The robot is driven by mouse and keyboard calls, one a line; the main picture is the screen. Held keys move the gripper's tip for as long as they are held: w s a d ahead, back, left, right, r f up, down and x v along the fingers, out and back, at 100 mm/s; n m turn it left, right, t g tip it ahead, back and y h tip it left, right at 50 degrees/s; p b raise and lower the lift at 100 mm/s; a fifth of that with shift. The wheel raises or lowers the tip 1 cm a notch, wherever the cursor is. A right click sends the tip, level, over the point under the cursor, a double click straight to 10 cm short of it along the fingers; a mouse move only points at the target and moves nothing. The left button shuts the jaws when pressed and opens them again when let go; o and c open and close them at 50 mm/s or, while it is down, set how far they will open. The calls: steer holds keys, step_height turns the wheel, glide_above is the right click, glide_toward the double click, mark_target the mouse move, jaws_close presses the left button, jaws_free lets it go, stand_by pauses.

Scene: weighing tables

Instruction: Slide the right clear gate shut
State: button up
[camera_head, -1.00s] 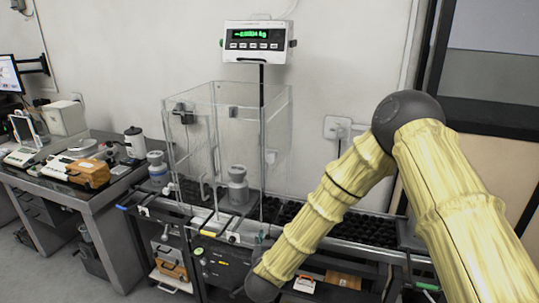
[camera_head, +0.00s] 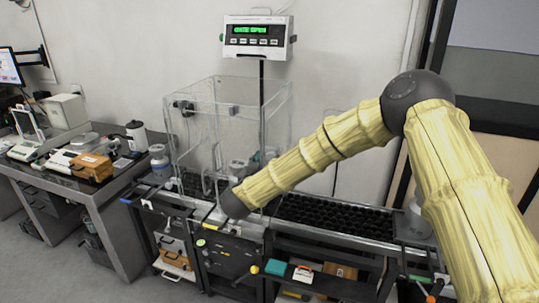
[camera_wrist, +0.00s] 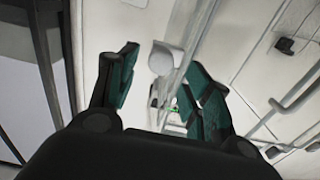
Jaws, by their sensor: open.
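The clear-walled weighing enclosure (camera_head: 192,130) stands at the centre of the bench. Its right clear side (camera_head: 278,122) faces my arm. My gripper is mostly hidden behind my forearm in the head view, with only a bit of teal finger (camera_head: 255,158) showing at the right side. In the wrist view my gripper (camera_wrist: 165,82) is open, with teal pads either side of a clear panel edge (camera_wrist: 190,45). Contact with the panel cannot be told. A grey metal weight (camera_head: 238,168) stands inside, partly hidden by my arm. The display (camera_head: 255,38) reads "GATE OPEN".
A black roller conveyor (camera_head: 330,217) runs right of the enclosure. A side table (camera_head: 105,190) with instruments and an orange case (camera_head: 91,167) stands left. A pale bar (camera_wrist: 290,103) crosses the right of the wrist view. The wall is close behind.

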mark_target(270, 157)
steer(key=shift+p+x, duration=0.5)
steer(key=shift+x, duration=1.4)
jaws_close()
steer(key=shift+f, duration=0.15)
